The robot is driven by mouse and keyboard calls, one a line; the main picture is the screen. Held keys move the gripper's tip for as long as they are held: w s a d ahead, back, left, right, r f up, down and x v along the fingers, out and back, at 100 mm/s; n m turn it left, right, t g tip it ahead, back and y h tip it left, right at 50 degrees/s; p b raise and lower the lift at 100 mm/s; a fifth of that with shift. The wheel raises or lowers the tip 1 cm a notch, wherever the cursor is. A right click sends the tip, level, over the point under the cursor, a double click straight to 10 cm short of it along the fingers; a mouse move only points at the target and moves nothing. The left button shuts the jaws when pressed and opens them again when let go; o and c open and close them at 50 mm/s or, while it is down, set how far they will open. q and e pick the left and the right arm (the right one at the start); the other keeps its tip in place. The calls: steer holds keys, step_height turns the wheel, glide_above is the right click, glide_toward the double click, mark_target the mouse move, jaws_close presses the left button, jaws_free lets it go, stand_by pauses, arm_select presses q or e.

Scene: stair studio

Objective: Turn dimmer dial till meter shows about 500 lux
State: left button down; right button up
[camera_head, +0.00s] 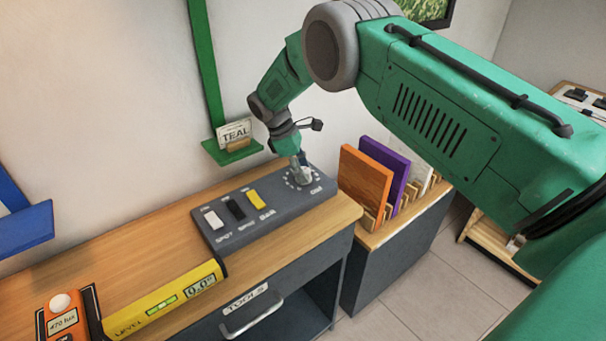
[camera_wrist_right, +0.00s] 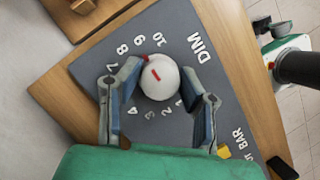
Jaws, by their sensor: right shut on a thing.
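The dimmer dial (camera_wrist_right: 163,84) is a round white knob with a red mark at the DIM end of the grey control panel (camera_head: 218,240). In the wrist view its red pointer faces roughly the 9 on the printed scale. My right gripper (camera_wrist_right: 160,108) is shut on the dial, one finger on each side; in the head view the gripper (camera_head: 300,170) comes down on it from above and mostly hides it. The orange light meter (camera_head: 78,304) stands at the lower left with a white dome; its display reads 470 lux. My left gripper is not in view.
A yellow level (camera_head: 160,300) lies in front of the panel. A green wall bracket (camera_head: 232,150) holds a TEAL card. Orange and purple boards (camera_head: 365,185) stand in a rack to the right.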

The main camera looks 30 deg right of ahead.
steer(key=shift+w+m+g+y+b, duration=0.15)
steer(key=shift+m+y+b, duration=0.25)
steer(key=shift+m, duration=0.7)
steer(key=shift+w+m+g+y+b, duration=0.1)
steer(key=shift+m+g+y+b, duration=0.25)
steer(key=shift+m, duration=0.75)
steer(key=shift+r, duration=0.1)
steer(key=o, duration=1.1)
steer(key=shift+c, duration=0.2)
steer(key=shift+o, duration=0.2)
